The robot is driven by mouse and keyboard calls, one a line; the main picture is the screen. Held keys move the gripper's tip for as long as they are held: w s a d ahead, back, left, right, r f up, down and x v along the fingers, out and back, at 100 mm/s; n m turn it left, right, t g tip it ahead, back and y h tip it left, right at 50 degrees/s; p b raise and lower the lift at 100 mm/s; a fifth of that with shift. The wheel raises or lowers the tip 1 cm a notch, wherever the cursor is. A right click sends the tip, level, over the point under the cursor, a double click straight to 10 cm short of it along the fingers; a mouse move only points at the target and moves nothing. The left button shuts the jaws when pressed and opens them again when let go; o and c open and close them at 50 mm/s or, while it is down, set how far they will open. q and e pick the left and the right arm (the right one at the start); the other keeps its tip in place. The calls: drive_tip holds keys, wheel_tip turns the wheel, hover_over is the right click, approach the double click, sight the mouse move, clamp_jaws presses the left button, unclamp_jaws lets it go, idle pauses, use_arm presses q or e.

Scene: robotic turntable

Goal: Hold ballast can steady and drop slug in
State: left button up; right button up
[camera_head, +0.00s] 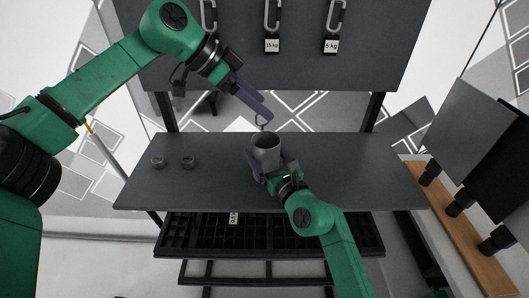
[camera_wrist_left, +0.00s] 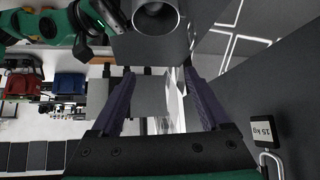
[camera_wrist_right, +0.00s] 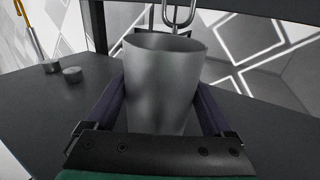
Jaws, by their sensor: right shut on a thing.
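The ballast can (camera_head: 265,146) is a grey open-topped cylinder standing upright over the table; it also shows in the right wrist view (camera_wrist_right: 165,85) and at the top of the left wrist view (camera_wrist_left: 155,18). My right gripper (camera_head: 272,168) is shut on the can, one finger on each side. My left gripper (camera_head: 262,108) is above and behind the can, fingers apart, with no slug visible between them. Two small dark round slugs (camera_head: 158,162) (camera_head: 188,162) sit on the table left of the can. The can's bottom inside is not visible.
The dark table (camera_head: 340,175) is clear on the right. A dark panel (camera_head: 300,65) behind has hooks with weight tags, one reading 15 kg (camera_head: 272,46). A thin metal loop (camera_head: 260,122) shows near the left fingertips. A black tray (camera_head: 330,235) lies below the table.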

use_arm(q)
drive_tip(key=v, duration=1.2)
drive_tip(key=shift+d+r, duration=0.1)
use_arm(e)
drive_tip(key=o, duration=1.2)
drive_tip(key=shift+c, duration=0.2)
drive_tip(key=v, duration=1.2)
drive_tip(key=shift+s, duration=0.1)
